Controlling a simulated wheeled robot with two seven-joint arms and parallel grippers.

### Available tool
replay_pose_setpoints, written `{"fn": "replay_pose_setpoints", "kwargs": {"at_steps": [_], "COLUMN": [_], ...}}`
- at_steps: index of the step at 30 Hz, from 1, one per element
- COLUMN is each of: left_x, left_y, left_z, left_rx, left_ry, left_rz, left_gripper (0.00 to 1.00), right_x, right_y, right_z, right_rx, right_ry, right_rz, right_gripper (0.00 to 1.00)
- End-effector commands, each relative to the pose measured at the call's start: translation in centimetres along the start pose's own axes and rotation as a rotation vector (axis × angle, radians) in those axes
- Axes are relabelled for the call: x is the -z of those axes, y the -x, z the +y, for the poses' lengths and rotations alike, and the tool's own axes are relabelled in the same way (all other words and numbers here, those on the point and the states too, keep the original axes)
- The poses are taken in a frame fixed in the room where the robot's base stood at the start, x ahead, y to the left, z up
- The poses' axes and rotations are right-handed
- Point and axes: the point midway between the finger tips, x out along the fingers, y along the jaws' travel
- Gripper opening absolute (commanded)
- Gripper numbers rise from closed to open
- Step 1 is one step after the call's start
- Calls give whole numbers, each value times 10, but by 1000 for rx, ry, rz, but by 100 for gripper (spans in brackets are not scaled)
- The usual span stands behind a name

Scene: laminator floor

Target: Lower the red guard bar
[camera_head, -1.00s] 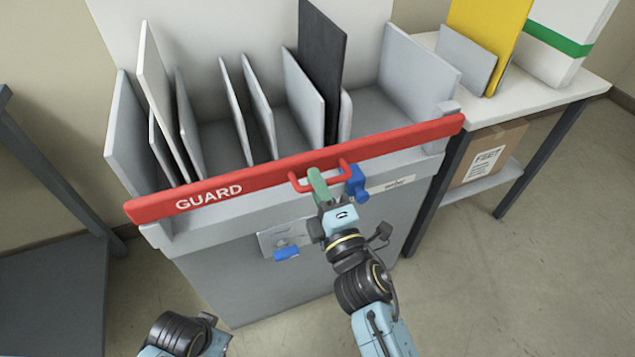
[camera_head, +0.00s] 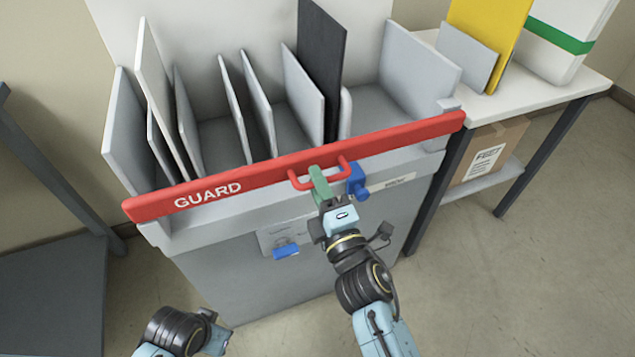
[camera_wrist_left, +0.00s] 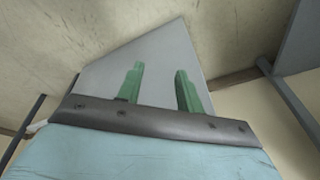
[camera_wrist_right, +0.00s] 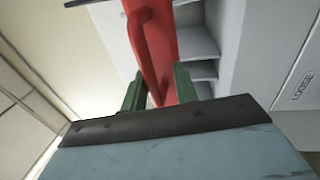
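The red guard bar (camera_head: 240,187), marked GUARD, runs across the upper front of a grey bin (camera_head: 265,285). It slopes up to the right in the picture. Its red loop handle (camera_head: 298,181) sticks out near the middle. My right gripper (camera_head: 318,182) is at this handle, its green fingers over it. In the right wrist view, the handle (camera_wrist_right: 146,50) reaches down between the two fingers (camera_wrist_right: 159,90), which stand apart; contact is unclear. My left gripper (camera_wrist_left: 158,88) is open and empty, with the bin's grey side beyond it. Its fingers do not show in the head view.
Blue knobs (camera_head: 357,182) (camera_head: 286,251) sit right of the handle and on the bin front. Several upright panels (camera_head: 322,70) stand inside the bin. A side table (camera_head: 540,92) stands right, with a carton (camera_head: 487,150) below. A dark table (camera_head: 50,300) is at left.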

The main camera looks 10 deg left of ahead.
Motion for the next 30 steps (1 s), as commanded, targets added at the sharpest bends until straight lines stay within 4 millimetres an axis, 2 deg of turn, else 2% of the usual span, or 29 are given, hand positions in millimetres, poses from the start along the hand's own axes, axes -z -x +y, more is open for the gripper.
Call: {"fn": "replay_pose_setpoints", "kwargs": {"at_steps": [7,11,18,24,30], "left_x": [0,-1,-8,-6,-9], "left_y": [0,0,-12,-16,-20], "left_z": [0,0,-2,-7,-10], "left_rx": [0,0,3,10,14], "left_ry": [0,0,1,-1,-4], "left_rz": [0,-1,-14,-6,-12], "left_gripper": [36,36,36,36,36], "right_x": [1,1,1,1,0], "right_y": [2,16,67,106,128], "right_z": [2,2,1,0,0], "right_rx": [-5,-4,0,1,-1], "right_ry": [-3,-4,-4,-3,-3], "right_rz": [2,2,1,1,1], "right_gripper": [29,29,29,29,29]}}
